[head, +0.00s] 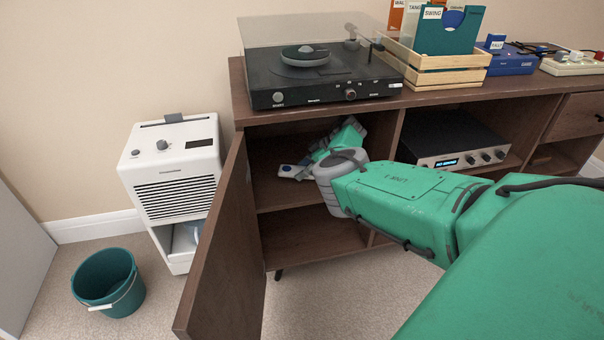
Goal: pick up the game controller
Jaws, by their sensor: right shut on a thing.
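My right arm reaches into the left compartment of the wooden cabinet. My right gripper (318,152) is inside, just above the middle shelf, partly hidden by its own grey wrist. It is shut on a small light-grey thing with a blue spot, which looks like the game controller (290,171). Only a small part of the controller shows, at the gripper's left, low near the shelf. Whether it touches the shelf I cannot tell. My left gripper is not in view.
The cabinet door (222,250) stands open at the left of the compartment. A turntable (310,85) and a wooden record crate (435,72) stand on top. An amplifier (455,140) fills the compartment to the right. A white dehumidifier (172,165) and a teal bucket (108,282) stand left.

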